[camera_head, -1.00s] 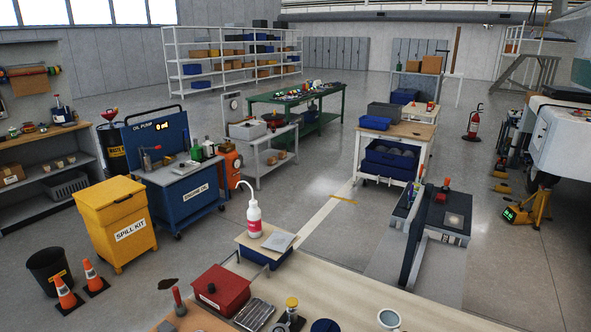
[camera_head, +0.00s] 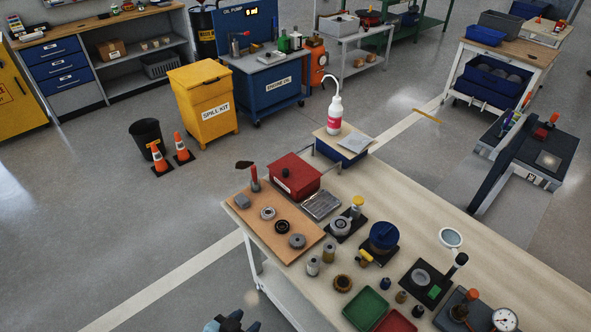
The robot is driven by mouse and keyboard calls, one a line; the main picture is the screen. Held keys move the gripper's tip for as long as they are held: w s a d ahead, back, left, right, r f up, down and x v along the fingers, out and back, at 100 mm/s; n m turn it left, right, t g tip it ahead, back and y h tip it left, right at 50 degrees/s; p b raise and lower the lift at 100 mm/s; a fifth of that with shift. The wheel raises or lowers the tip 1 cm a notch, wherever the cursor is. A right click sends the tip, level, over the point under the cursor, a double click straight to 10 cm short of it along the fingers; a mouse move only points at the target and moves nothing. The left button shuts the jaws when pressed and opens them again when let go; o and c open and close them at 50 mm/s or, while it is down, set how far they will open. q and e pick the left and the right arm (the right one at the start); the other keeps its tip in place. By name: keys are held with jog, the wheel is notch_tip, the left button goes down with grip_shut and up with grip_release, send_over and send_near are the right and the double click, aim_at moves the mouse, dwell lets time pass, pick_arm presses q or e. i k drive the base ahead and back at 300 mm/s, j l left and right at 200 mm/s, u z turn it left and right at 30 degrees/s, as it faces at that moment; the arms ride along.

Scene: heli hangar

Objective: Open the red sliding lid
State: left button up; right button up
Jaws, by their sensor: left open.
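The red box (camera_head: 296,179) with a red lid and a small dark knob on top stands at the back left of the workbench (camera_head: 470,250). The lid lies flat on the box and looks shut. A white label is on its front face. Only the top of my left gripper (camera_head: 232,323) shows at the bottom edge, in front of the bench and well short of the box. It is open, and I see nothing in it. My right gripper is not in view.
A wooden board (camera_head: 273,228) with several round parts lies before the box. A ribbed metal tray (camera_head: 321,205) sits close at its right. A white bottle (camera_head: 335,115) stands behind.

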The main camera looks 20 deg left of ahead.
aim_at(292, 169)
jog(key=i+j+u, duration=0.3)
jog(key=i+j, duration=0.3)
jog(key=j, duration=0.25)
jog(key=i+j+u, duration=0.25)
jog(key=i+j, duration=0.45)
